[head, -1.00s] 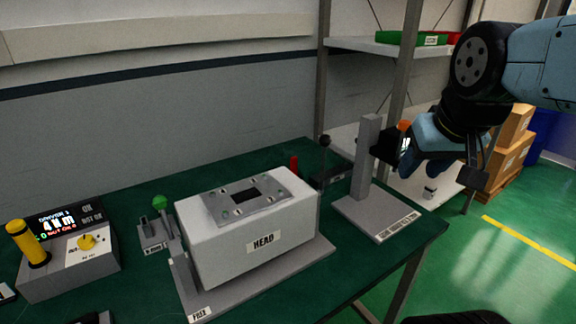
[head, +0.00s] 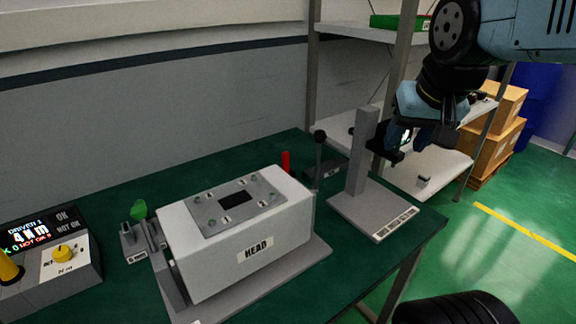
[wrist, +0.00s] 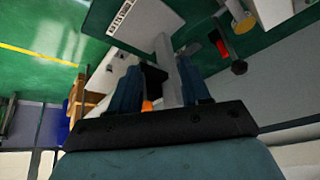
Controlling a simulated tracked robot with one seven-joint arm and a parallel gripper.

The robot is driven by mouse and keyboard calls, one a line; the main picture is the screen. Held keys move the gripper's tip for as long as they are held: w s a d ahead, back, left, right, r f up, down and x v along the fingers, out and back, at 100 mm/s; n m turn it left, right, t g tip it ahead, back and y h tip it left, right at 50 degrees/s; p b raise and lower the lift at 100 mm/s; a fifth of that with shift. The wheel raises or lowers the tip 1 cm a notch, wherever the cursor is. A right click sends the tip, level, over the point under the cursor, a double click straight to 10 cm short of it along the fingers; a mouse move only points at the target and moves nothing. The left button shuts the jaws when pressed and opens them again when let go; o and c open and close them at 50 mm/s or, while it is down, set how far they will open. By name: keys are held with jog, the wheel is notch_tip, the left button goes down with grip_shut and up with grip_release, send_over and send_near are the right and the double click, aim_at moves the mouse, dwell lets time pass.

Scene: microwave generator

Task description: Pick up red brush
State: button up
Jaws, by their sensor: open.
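A small red upright piece (head: 286,162), which may be the red brush, stands on the green table behind the HEAD box; its base is hidden. A red piece also shows in the wrist view (wrist: 221,48), beside a round black knob, to the right of my fingers. My gripper (head: 390,148) is beside the grey post, away from the red piece. In the wrist view my gripper (wrist: 160,75) is open, with two blue fingers apart and the grey post (wrist: 166,66) showing between them. I cannot tell whether they touch the post. An orange piece (wrist: 147,106) shows near the palm.
The HEAD box (head: 240,235) stands mid-table. A black-knobbed lever (head: 319,150) is right of the red piece, and the grey post (head: 362,155) stands on a labelled plate (head: 375,214). A driver display (head: 45,250) is at left. Shelves (head: 425,170) are behind my gripper.

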jog(key=w+a+m+g, duration=0.2)
jog(key=w+a+m, duration=0.1)
jog(key=w, duration=0.6)
jog(key=m+h, duration=0.4)
jog(key=m, duration=0.3)
send_over(289, 162)
jog(key=s+a, duration=0.2)
jog(key=a, duration=0.3)
notch_tip(289, 162, down, 13)
jog(key=shift+g, duration=0.4)
jog(key=x, duration=1.2)
jog(key=shift+w+d+f, duration=0.2)
jog(key=shift+d, duration=0.15)
grip_shut()
